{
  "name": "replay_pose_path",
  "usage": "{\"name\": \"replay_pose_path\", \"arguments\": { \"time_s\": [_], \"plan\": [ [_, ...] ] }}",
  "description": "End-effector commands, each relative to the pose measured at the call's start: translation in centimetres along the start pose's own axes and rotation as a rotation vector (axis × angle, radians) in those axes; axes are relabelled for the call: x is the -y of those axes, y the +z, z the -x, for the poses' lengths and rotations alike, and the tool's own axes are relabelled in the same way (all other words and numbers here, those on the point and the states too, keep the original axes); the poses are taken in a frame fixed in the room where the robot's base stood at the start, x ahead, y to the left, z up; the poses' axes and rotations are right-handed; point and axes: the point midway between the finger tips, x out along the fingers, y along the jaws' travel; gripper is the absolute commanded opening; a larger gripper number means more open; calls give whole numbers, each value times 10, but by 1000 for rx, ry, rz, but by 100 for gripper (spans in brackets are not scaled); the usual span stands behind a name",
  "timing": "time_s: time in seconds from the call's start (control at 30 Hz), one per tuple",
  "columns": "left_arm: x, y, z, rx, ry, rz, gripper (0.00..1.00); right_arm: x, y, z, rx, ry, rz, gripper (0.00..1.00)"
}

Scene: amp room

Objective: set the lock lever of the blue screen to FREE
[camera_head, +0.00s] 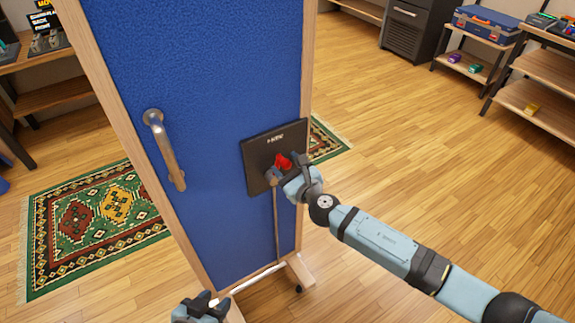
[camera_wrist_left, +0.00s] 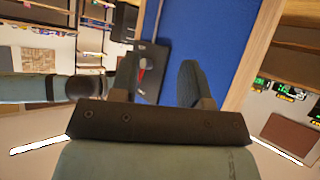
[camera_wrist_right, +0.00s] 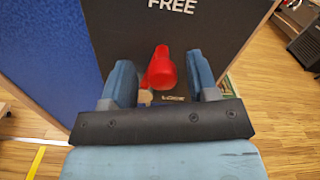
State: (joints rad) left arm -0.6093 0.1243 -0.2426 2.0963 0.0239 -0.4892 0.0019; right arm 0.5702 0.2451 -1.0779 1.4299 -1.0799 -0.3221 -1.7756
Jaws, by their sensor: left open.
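The blue screen (camera_head: 205,75) stands upright in a wooden frame. Its black lock plate (camera_head: 258,152) is at the lower right and carries the word FREE at the top. The lock lever's red knob (camera_head: 283,161) sticks out from the plate; in the right wrist view the knob (camera_wrist_right: 161,70) is below FREE, and a lower label is mostly hidden. My right gripper (camera_head: 282,180) is open at the lever, its fingers (camera_wrist_right: 160,85) on either side of the knob with gaps showing. My left gripper (camera_head: 204,304) is open and empty, low in front of the screen.
The screen's wooden foot (camera_head: 300,270) has a caster. A patterned rug (camera_head: 95,220) lies on the floor behind. Shelves (camera_head: 535,95) stand at the far right; the wooden floor on the right is clear.

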Motion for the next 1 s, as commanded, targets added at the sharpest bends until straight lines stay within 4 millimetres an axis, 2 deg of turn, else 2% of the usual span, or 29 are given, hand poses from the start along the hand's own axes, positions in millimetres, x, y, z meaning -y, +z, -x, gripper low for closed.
{"name": "replay_pose_path", "arguments": {
  "time_s": [0.23,0.37,0.8,1.0],
  "plan": [
    [0,0,0,0,0,-1,43,0,0,1,0,-1,-1,54],
    [0,-2,2,1,0,-2,43,0,0,13,-1,0,-2,54],
    [1,0,4,18,-1,5,43,0,0,107,-2,0,-2,54],
    [1,-2,4,15,-1,8,43,0,0,132,0,0,0,54]
  ]
}}
